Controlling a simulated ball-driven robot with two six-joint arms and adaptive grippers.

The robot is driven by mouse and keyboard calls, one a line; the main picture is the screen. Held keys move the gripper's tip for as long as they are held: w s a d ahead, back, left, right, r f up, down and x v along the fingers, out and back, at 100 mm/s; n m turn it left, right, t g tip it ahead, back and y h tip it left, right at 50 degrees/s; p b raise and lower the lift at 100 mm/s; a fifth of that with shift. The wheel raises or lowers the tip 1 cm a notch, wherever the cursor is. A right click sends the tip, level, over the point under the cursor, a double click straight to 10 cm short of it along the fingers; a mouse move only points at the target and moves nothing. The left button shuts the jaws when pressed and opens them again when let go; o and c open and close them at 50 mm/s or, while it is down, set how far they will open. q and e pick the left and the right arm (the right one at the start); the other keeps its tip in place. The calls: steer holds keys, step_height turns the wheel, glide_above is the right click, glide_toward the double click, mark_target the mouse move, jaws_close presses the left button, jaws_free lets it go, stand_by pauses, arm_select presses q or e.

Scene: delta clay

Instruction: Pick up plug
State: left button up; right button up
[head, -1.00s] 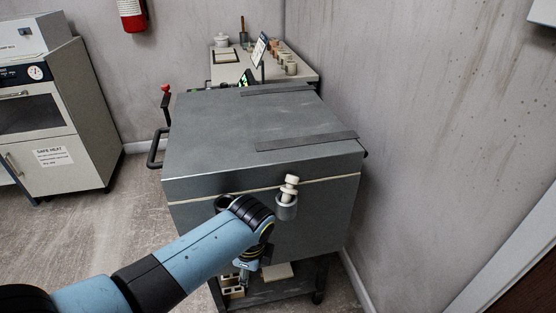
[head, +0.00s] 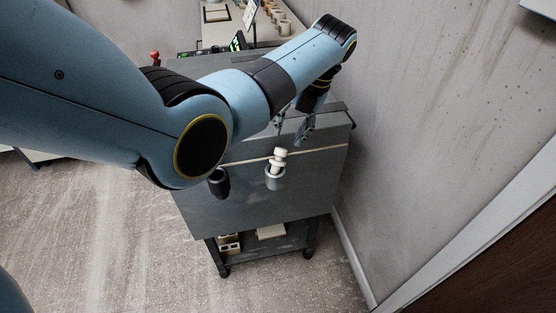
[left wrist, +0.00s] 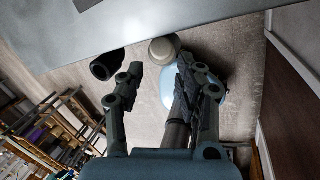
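The plug (head: 279,157) is off-white and knobbed. It sits upright in a grey cup-shaped holder (head: 275,182) on the front face of the grey kiln box (head: 250,200). A round pale end, which looks like the plug from above, shows in the left wrist view (left wrist: 163,48). My left gripper (head: 292,125) points down above the box's front edge, just above and beyond the plug in the head view. Its two fingers are apart, with nothing between them; they show in the left wrist view too (left wrist: 158,75). My right gripper is not in view.
A dark tube (head: 218,183) sticks out of the box front left of the holder, also visible in the left wrist view (left wrist: 107,65). A wall (head: 420,120) stands close on the right. A shelf below holds blocks (head: 229,243). Floor in front is clear.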

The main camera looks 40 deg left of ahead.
mark_target(282, 149)
arm_select(q)
steer(key=x, duration=0.6)
steer(key=shift+w+f+b, duration=0.1)
steer(key=shift+f+b, duration=0.2)
steer(key=shift+b, duration=0.1)
jaws_close()
steer(key=shift+r, duration=0.1)
